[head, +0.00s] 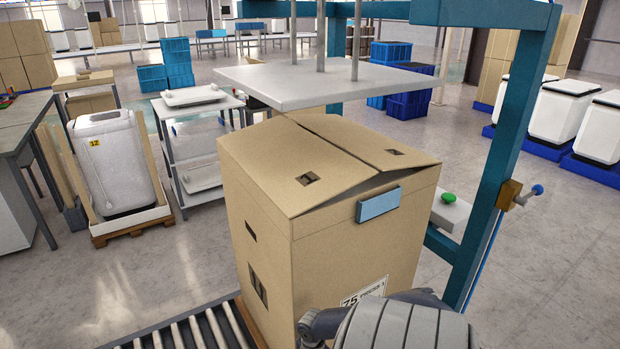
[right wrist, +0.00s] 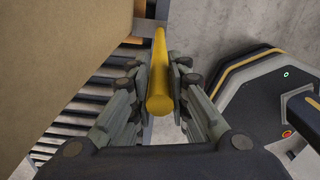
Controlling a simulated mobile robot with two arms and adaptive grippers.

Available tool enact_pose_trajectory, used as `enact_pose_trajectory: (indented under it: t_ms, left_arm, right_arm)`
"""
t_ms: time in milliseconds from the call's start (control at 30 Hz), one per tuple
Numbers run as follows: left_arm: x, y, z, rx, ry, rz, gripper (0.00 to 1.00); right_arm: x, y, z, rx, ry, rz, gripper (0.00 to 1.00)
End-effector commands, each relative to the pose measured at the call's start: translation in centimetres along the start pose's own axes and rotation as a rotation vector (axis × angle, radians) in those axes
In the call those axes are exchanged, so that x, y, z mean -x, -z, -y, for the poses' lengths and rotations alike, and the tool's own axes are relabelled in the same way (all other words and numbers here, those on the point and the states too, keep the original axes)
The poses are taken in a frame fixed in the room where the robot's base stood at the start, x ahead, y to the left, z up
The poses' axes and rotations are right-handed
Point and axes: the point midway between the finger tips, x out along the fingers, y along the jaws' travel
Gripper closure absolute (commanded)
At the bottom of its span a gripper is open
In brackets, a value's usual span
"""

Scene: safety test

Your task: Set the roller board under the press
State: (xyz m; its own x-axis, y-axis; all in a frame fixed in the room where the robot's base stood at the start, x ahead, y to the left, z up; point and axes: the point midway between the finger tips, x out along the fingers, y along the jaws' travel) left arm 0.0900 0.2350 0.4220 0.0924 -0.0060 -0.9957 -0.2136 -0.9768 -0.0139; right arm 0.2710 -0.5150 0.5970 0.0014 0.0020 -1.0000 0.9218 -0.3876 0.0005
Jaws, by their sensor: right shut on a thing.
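The press has a teal frame (head: 494,170) and a pale plate (head: 330,80) hanging on rods. A large tan carton (head: 340,240) stands in front of and partly below the plate in the picture; its top flaps are slightly raised. A board with metal rollers (head: 196,328) shows at the bottom, beside and below the carton. The rollers also show in the right wrist view (right wrist: 82,105). My right gripper (right wrist: 159,66) is shut on a yellow bar (right wrist: 160,88) close to the carton's side. What the bar joins is hidden. My left gripper is not in view.
A blue-grey tag (head: 378,204) is on the carton's upper edge. A green button (head: 448,197) and a brass-coloured valve (head: 509,194) are at the press's right side.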

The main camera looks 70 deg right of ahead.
Motion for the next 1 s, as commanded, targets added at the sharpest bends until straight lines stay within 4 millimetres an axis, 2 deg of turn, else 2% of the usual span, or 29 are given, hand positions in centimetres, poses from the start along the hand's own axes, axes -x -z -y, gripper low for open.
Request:
enact_pose_trajectory:
  t_ms: [33, 167, 200, 267, 767, 1000]
  left_arm:
    - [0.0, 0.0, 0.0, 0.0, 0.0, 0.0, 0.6]
    - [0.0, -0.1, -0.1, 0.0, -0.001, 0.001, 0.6]
    - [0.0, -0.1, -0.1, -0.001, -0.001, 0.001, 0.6]
    - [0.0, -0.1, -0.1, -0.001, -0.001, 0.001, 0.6]
    - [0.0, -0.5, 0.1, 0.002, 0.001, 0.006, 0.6]
    - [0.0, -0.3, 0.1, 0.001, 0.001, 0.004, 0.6]
  right_arm:
    - [-0.1, -0.7, 0.4, 0.0, 0.009, 0.013, 1.0]
    - [-0.1, -0.8, 0.4, 0.0, 0.009, 0.015, 1.0]
    - [-0.1, -0.8, 0.4, 0.0, 0.009, 0.015, 0.75]
    - [-0.1, -0.8, 0.4, 0.0, 0.009, 0.016, 0.64]
    - [0.1, -0.4, 0.1, 0.001, 0.002, 0.008, 0.62]
    - [2.2, -0.5, 0.0, 0.002, 0.0, 0.008, 0.62]
